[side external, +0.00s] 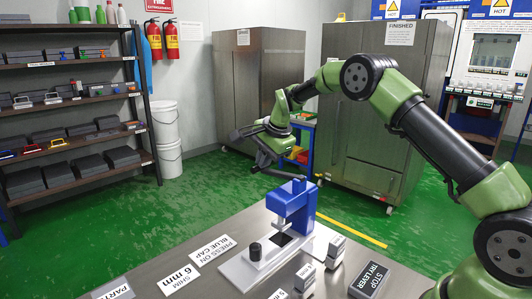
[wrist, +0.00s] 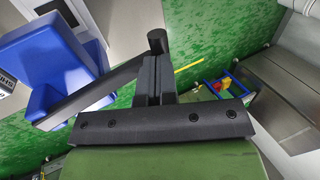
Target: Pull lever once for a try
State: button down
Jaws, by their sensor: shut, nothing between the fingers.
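The blue press (side external: 292,205) stands on a light base plate on the steel bench. Its dark lever (side external: 281,172) reaches out to the left from the top. In the wrist view the blue press (wrist: 48,65) is at the left, and the lever (wrist: 100,90) runs diagonally up toward a round black knob (wrist: 157,40). My gripper (side external: 264,158) is above and left of the press, close to the lever's outer end. In the wrist view my gripper (wrist: 158,68) is shut and empty, its fingers overlapping the lever near the knob. I cannot tell whether they touch it.
Small grey blocks (side external: 336,246) and label cards (side external: 212,250) surround the press. A small black knobbed part (side external: 255,252) stands on the base plate. Shelves (side external: 75,125) and cabinets (side external: 258,85) stand behind.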

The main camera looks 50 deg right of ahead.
aim_at(266, 169)
jog(key=shift+f+g, duration=0.3)
jog(key=shift+f, duration=1.4)
jog(key=shift+s, duration=0.1)
jog(key=w+r+v, duration=0.1)
jog(key=w+v, duration=0.2)
jog(key=v, duration=1.1)
jog(key=shift+r, duration=0.15)
